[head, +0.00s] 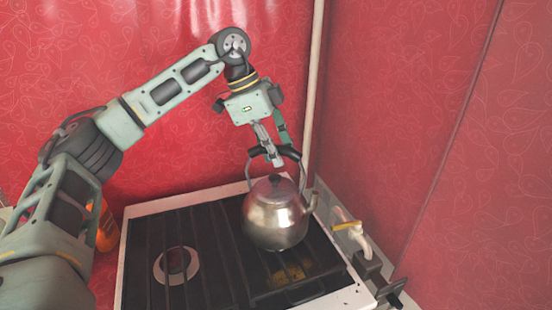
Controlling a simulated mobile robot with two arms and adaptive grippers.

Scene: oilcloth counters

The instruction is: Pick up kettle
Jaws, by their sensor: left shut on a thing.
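A shiny metal kettle (276,216) with a dark lid knob and a dark arched handle is at the right side of the stove, upright. I cannot tell whether its base touches the grate. My left gripper (278,158) reaches down from above and is shut on the kettle's handle. The spout points to the right. My right gripper is not in view.
The stove (140,213) has a white rim and dark grates, with a round burner (176,265) clear at the left. An orange object (106,228) stands partly behind my left arm. A pale pipe with a yellow-handled valve (347,226) is at the right. Red patterned walls close in the back and right.

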